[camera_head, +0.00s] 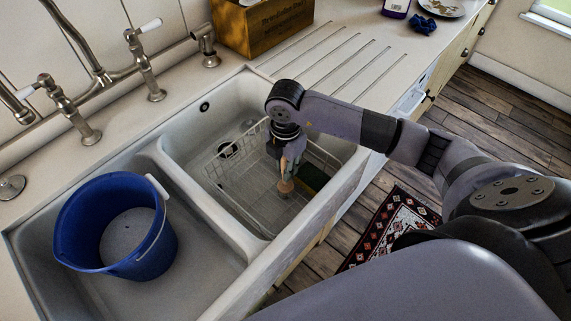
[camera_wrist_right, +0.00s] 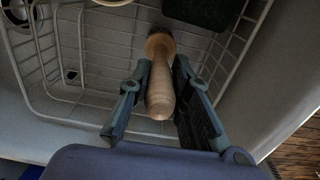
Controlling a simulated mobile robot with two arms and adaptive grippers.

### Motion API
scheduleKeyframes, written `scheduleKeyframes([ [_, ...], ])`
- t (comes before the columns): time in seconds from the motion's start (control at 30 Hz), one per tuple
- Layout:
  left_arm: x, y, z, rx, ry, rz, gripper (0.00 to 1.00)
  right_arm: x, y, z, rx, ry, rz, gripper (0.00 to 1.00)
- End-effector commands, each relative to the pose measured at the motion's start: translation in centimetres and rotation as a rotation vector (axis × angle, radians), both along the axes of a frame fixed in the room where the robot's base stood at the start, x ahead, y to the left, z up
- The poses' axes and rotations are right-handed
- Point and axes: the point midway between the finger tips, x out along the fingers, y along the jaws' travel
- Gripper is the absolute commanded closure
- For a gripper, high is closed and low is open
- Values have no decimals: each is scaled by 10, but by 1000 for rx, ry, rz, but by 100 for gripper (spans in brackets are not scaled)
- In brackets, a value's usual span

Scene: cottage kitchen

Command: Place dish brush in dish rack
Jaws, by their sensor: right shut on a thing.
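The dish brush (camera_wrist_right: 160,85) has a pale wooden handle and a dark bristled end. My right gripper (camera_wrist_right: 160,95) is shut on its handle in the wrist view. In the head view the right gripper (camera_head: 287,172) points down over the dish rack, with the brush (camera_head: 286,187) below its fingers. The dish rack (camera_head: 240,208) is a white wire basket inside the right sink basin. The brush is within the rack's outline; whether it touches the rack floor I cannot tell. My left gripper is not in view.
A dark green item (camera_head: 312,178) lies in the rack beside the brush. A blue bucket (camera_head: 75,222) stands in the left basin. Taps (camera_head: 140,60) line the back. A wooden box (camera_head: 262,28) stands on the drainboard, which is otherwise mostly clear near the sink.

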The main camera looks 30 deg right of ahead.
Motion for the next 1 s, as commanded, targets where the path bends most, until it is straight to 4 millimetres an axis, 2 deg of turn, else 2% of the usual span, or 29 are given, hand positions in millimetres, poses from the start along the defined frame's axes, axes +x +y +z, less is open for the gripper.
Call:
scheduleKeyframes([
  [0.3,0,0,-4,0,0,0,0,0,0,-4,0,0,1,100],
  [0.33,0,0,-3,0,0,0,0,0,0,-3,0,0,1,80],
  [0.6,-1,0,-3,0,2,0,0,0,0,-3,0,0,1,62],
  [0.87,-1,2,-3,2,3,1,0,0,0,-2,0,0,1,61],
  [1.0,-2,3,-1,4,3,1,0,0,0,4,0,-1,1,61],
])
